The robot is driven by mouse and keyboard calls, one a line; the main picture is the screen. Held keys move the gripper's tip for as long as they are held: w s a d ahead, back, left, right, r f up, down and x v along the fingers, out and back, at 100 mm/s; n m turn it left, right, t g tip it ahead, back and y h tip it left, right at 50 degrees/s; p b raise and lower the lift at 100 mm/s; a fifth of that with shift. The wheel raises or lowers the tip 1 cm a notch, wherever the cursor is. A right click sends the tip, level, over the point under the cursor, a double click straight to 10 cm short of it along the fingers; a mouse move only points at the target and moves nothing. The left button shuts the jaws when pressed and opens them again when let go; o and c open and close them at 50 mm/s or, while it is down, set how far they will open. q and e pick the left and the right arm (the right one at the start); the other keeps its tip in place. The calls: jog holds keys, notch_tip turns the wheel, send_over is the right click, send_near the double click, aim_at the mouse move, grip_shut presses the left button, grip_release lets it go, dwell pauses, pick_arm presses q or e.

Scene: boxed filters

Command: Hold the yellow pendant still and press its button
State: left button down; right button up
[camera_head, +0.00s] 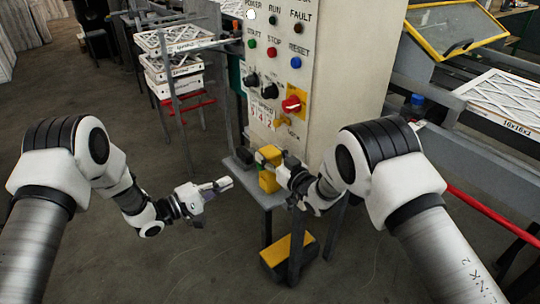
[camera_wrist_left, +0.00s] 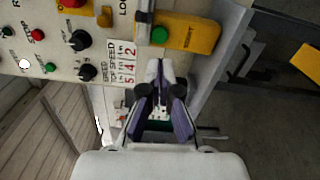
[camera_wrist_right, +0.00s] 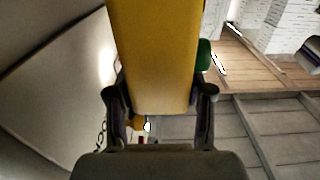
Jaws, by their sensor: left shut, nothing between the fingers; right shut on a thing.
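The yellow pendant (camera_head: 269,178) is in front of the control panel in the head view, above a small grey stand. My right gripper (camera_head: 277,166) is shut on it from the right. In the right wrist view the pendant (camera_wrist_right: 153,60) fills the space between the fingers, and a green part (camera_wrist_right: 204,55) shows at its side. In the left wrist view the pendant (camera_wrist_left: 190,34) shows its green button (camera_wrist_left: 159,35) facing up the picture. My left gripper (camera_head: 228,183) is shut and empty, to the left of the pendant and apart from it.
The control panel (camera_head: 345,70) with several buttons, knobs and a red switch (camera_head: 291,104) stands behind the pendant. A yellow-topped box (camera_head: 287,256) is low beside the stand. Boxed filters (camera_head: 178,65) are stacked at the back left. Open floor lies at the left.

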dwell(0.6)
pick_arm(q)
notch_tip(320, 180, down, 9)
jog(key=s+a+m+g+y, duration=0.2)
jog(key=m+g+y, duration=0.1)
jog(key=m+y, duration=0.4)
notch_tip(320, 180, up, 10)
jog(key=w+d+m+y, duration=0.1)
jog(key=m+y, duration=0.1)
jog(key=m, duration=0.2)
jog(key=shift+f+m, duration=0.2)
jog(key=shift+m, duration=0.2)
